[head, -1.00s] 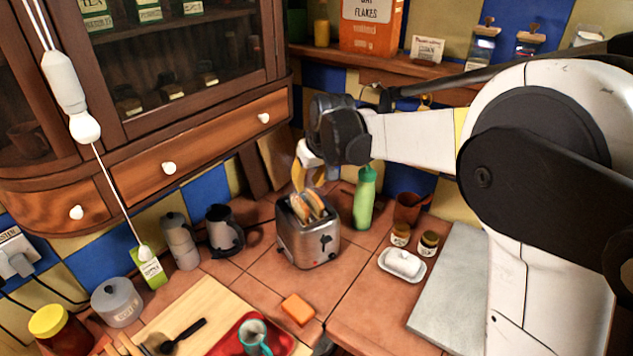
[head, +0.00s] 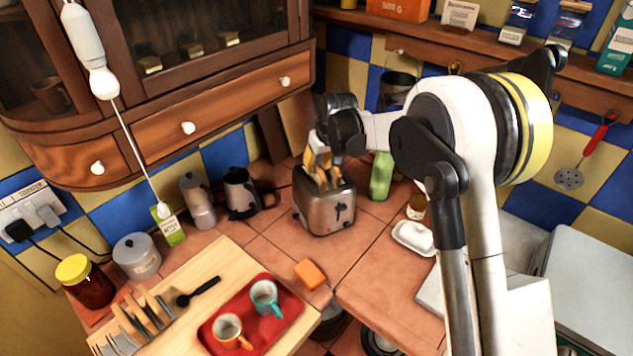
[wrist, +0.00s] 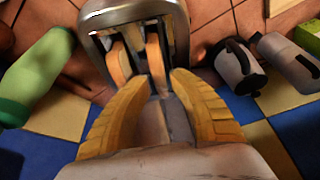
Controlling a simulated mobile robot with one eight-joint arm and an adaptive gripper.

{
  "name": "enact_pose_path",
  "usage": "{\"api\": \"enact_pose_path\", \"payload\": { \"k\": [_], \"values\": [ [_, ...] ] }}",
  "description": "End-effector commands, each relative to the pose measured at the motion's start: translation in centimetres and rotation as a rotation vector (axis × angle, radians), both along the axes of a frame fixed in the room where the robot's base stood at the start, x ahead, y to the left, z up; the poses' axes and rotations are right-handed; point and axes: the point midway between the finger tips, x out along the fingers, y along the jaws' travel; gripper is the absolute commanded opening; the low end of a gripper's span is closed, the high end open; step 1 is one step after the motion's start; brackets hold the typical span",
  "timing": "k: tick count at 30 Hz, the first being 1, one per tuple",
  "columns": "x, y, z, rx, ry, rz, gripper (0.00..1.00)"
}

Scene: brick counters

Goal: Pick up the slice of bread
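The silver toaster (head: 326,206) stands on the tiled counter with slices of bread (head: 329,179) upright in its slots. In the wrist view the toaster (wrist: 95,20) is at the top, with a left slice (wrist: 119,62) and a right slice (wrist: 155,60). My gripper (head: 314,163) is just above and behind the toaster in the head view. In the wrist view its yellow fingers (wrist: 163,81) are apart, with the near end of the right slice between the tips. I cannot tell whether they touch it. The slices' lower parts are hidden in the toaster.
A green bottle (head: 381,177) stands close right of the toaster. A dark-and-grey jug (head: 241,194) is to its left. A butter dish (head: 412,237), an orange sponge (head: 310,274) and a red tray (head: 240,328) lie in front. A wooden cabinet (head: 215,115) overhangs the left.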

Motion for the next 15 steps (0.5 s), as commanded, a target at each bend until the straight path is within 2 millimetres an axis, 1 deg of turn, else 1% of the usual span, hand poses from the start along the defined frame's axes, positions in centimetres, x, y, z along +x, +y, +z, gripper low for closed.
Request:
{"api": "enact_pose_path", "payload": {
  "k": [1, 3, 10, 11, 12, 13, 15],
  "values": [
    [0.30, 0.21, -0.93, 0.000, 0.000, 0.000, 0.25],
    [0.51, 0.35, -1.51, 0.000, 0.000, 0.000, 0.25],
    [0.56, 0.37, -1.56, 0.000, 0.000, 0.000, 0.24],
    [0.56, 0.37, -1.55, 0.000, 0.000, 0.000, 0.15],
    [0.56, 0.36, -1.55, 0.000, 0.000, 0.000, 0.03],
    [0.56, 0.36, -1.54, 0.000, 0.000, 0.000, 0.00],
    [0.56, 0.36, -1.54, 0.000, 0.000, 0.000, 0.00]
  ]
}}
